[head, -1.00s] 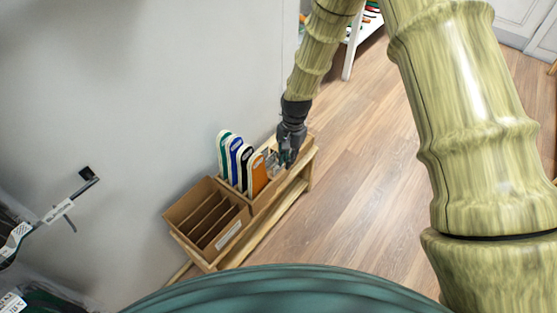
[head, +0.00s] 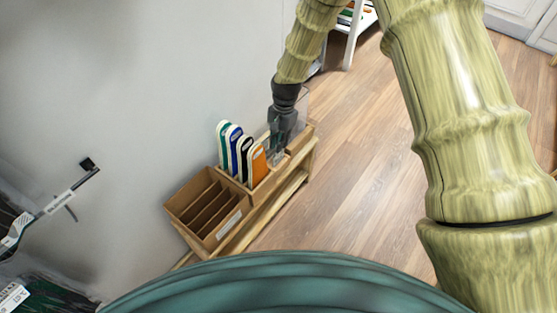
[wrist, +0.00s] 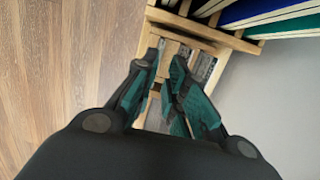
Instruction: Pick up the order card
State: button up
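My gripper (head: 279,150) points down at the far end of the wooden rack (head: 229,217), just right of the insoles. In the wrist view my gripper (wrist: 165,60) has its two green-padded fingers apart, with wooden and grey pieces of the rack showing between and beyond them. I cannot make out a clear order card in either view. A clear, see-through panel (head: 303,104) shows just behind and right of my gripper; I cannot tell what it is. The fingers hide part of the rack's end.
Several insoles, the nearest an orange one (head: 259,165), stand upright in the rack beside my gripper. An empty divided brown box (head: 182,208) is at the near end. A grey wall (head: 120,120) runs along the left. Open wooden floor (head: 350,170) lies to the right.

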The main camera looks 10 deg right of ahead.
jog(key=f, duration=0.3)
jog(key=f+b, duration=0.1)
jog(key=shift+s+a+f, duration=0.1)
jog(key=shift+s+f, duration=0.15)
jog(key=shift+s, duration=0.05)
grip_shut()
jog(key=shift+r, duration=0.1)
notch_tip(320, 180, up, 10)
jog(key=shift+f+p, duration=0.1)
jog(key=shift+p, duration=0.9)
